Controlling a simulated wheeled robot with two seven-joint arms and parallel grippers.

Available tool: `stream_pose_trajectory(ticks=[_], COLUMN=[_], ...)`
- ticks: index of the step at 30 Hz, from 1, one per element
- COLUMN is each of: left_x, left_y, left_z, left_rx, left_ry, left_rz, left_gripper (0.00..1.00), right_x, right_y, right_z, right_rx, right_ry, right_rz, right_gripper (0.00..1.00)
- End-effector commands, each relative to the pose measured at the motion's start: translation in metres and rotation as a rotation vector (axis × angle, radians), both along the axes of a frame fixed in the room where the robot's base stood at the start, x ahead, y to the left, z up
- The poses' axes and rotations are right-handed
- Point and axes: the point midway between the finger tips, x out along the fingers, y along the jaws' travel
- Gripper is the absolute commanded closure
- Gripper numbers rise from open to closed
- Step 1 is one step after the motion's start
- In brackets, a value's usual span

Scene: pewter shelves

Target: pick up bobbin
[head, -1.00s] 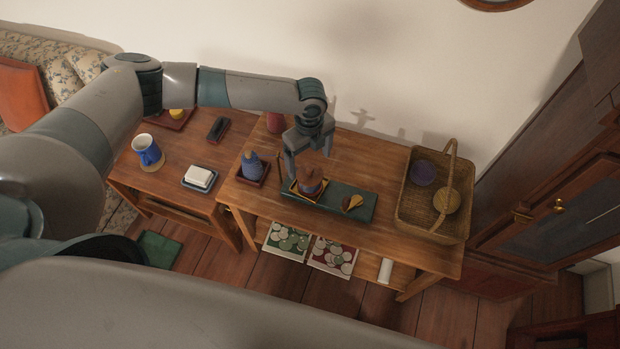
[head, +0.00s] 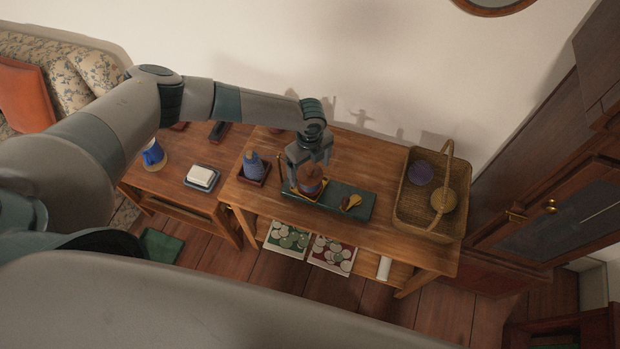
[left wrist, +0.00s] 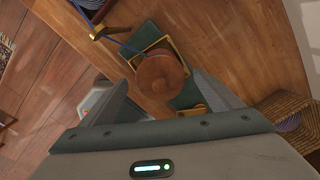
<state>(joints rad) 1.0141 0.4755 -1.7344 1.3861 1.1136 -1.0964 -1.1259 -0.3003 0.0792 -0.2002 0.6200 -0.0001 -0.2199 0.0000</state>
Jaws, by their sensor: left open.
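The bobbin (head: 311,188) is a round wooden spool with a reddish-brown top. It stands upright on a small yellow-edged holder on a dark green tray (head: 352,212). In the left wrist view the bobbin (left wrist: 160,76) shows its round top with a small dark centre, between the fingers. My left gripper (head: 308,174) is open and points down just over the bobbin, one finger to each side. The fingers (left wrist: 160,92) appear apart from it, though the gripper partly hides it in the head view. My right gripper is not in view.
A yellow item (head: 350,202) lies on the tray right of the bobbin. A blue-grey cone (head: 253,166) stands in a dark red dish to the left. A wicker basket (head: 406,215) with balls of yarn stands at the right. The table between tray and basket is clear.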

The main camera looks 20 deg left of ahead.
Motion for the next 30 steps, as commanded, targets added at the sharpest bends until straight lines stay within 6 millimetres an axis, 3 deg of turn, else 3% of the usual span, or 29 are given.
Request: stream_pose_trajectory(ticks=[5,12,23,30], left_x=[0.000,0.000,0.000,0.001], left_y=[0.000,0.000,0.000,0.000], left_z=[0.000,0.000,0.003,0.020], left_rx=[0.000,0.000,-0.001,-0.002], left_ry=[0.000,0.000,-0.001,-0.002], left_rz=[0.000,0.000,0.000,-0.001], left_gripper=[0.15,0.70,0.71,0.71], right_x=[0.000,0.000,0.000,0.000], right_y=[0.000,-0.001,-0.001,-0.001], right_z=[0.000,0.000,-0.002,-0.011], right_rx=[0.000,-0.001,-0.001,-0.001], right_ry=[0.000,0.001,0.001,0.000], right_rz=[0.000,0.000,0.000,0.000], right_gripper=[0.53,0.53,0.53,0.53])
